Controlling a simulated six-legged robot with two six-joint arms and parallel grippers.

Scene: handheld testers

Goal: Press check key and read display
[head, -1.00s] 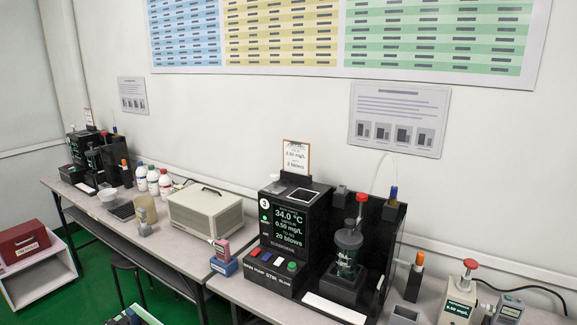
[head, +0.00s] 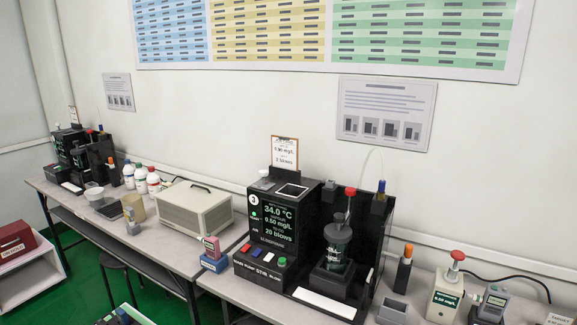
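A grey handheld tester (head: 491,303) stands at the lower right of the bench, with a small display whose text is too small to read. Beside it is a cream unit (head: 445,299) with a red knob on top and a lit green display that seems to read 0.50 mg/L. A pink handheld tester (head: 211,247) stands in a blue holder (head: 214,263) left of the black machine. No check key can be made out on any tester. Neither of my grippers is in view.
A black machine (head: 259,236) shows 34.0 °C, 0.50 mg/L and 20 blows, with coloured buttons in front. A lidded vessel (head: 338,240) stands in its right bay. A black, orange-topped cylinder (head: 403,271) and a grey open box (head: 392,312) stand to the right. A beige case (head: 196,212) is left.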

